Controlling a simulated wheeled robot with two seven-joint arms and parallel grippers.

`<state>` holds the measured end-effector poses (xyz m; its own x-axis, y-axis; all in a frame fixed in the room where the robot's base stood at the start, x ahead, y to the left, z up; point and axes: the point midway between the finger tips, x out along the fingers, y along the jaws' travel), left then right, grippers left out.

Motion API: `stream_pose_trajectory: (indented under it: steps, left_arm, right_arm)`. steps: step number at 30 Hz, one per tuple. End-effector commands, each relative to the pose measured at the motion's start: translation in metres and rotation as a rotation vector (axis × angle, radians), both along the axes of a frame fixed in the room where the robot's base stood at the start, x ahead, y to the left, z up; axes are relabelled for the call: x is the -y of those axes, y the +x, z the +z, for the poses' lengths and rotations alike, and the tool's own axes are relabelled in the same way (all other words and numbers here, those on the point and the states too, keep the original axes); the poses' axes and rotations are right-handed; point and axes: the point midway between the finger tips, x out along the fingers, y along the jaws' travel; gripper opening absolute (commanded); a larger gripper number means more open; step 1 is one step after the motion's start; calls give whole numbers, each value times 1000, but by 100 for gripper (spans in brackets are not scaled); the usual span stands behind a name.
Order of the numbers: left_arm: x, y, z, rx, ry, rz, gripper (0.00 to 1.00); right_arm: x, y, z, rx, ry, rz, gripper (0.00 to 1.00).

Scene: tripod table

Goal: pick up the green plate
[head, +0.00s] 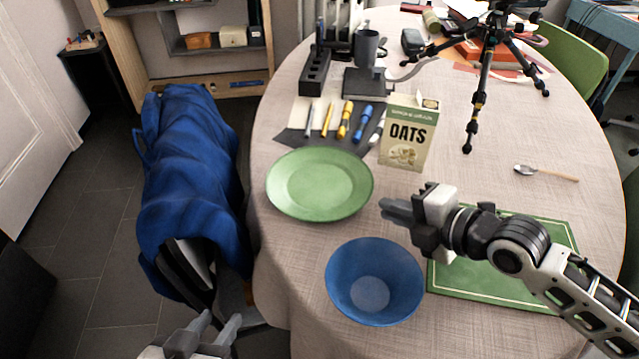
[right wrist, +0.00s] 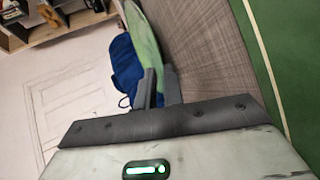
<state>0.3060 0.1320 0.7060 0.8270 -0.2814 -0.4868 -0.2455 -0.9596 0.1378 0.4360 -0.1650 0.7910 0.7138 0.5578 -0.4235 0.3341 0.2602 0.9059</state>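The green plate (head: 319,185) lies on the table near its left edge, with nothing on it. It also shows edge-on in the right wrist view (right wrist: 144,35), beyond the fingers. My right gripper (head: 388,209) hangs just right of the plate, its fingers pointing left toward the rim and apart from it. In the right wrist view its fingers (right wrist: 160,86) look close together with nothing visible held; their gap is unclear. My left gripper (head: 222,318) is at the bottom of the head view, left of the table, with its fingertips apart and empty.
A blue bowl (head: 374,281) stands in front of the plate, below my right gripper. A green mat (head: 480,285) lies under my right arm. A chair with blue cloth (head: 190,170) stands left of the table.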

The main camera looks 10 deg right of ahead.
Motion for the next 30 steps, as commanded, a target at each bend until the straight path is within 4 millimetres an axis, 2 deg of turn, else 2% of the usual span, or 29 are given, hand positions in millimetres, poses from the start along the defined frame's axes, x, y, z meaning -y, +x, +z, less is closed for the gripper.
stream_pose_trajectory:
  steps: [13,22,23,30]
  left_arm:
    - [0,0,-3,-1,2,-3,36]
    - [0,0,-3,-2,3,-4,36]
    - [0,0,-3,-2,3,-4,36]
    - [0,0,-3,-2,3,-4,36]
  right_arm:
    - [-26,38,-20,0,3,-1,9]
    - [-28,41,-23,0,-1,0,9]
    - [-28,41,-23,0,-1,0,1]
    - [-28,42,-20,5,2,0,0]
